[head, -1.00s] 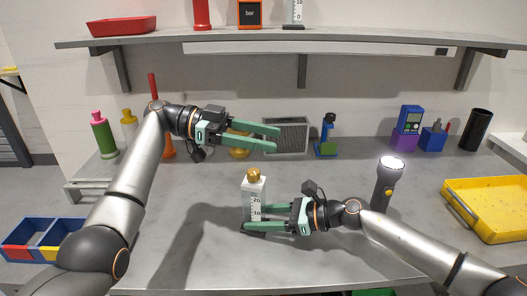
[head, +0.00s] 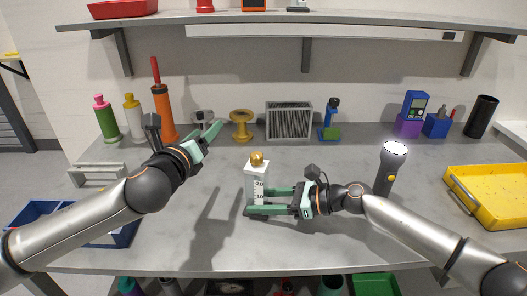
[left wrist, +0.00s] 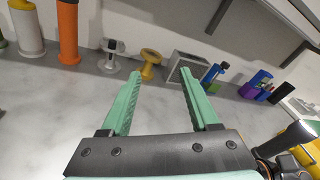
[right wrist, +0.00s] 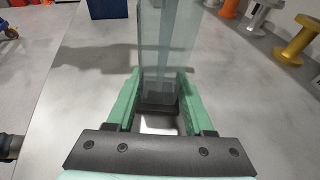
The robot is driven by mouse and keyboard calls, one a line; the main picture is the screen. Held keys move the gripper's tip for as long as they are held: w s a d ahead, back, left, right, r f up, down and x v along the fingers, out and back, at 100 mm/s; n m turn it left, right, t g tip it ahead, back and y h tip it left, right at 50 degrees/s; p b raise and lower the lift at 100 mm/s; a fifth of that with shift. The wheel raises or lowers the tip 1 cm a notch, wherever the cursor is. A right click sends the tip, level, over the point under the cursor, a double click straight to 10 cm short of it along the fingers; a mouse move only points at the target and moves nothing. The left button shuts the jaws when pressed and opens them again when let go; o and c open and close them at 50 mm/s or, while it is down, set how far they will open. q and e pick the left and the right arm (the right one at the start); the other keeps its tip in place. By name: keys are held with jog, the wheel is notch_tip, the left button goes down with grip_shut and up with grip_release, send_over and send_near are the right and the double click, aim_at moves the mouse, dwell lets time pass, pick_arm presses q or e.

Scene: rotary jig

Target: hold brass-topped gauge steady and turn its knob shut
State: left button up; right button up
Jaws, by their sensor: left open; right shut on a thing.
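The gauge (head: 257,184) stands upright on the bench, a pale block with a printed scale and a brass knob (head: 257,158) on top. My right gripper (head: 268,201) is shut on its lower part from the right. In the right wrist view the gauge body (right wrist: 168,45) rises clear and glassy between the fingers; its knob is out of that view. My left gripper (head: 214,134) is open and empty, up and to the left of the gauge, pointing toward the back of the bench. Its spread fingers (left wrist: 158,95) show nothing between them in the left wrist view.
At the back stand an orange bottle (head: 163,113), a brass spool (head: 241,124), a grey filter box (head: 289,119) and a blue-green item (head: 331,122). A lit flashlight (head: 389,170) stands right of the gauge, near my right arm. A yellow tray (head: 492,205) lies far right.

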aim_at(257, 159)
pick_arm(q)
jog(key=s+d+f+m+g+h, duration=0.1)
jog(key=s+d+f+m+h, duration=0.15)
jog(key=s+m, duration=0.3)
jog(key=s+d+f+m+h, duration=0.1)
jog(key=s+d+m+h, duration=0.25)
jog(key=s, duration=0.35)
jog(key=x, duration=1.2)
jog(key=shift+m, duration=0.3)
jog(key=shift+s+d, duration=0.1)
grip_shut()
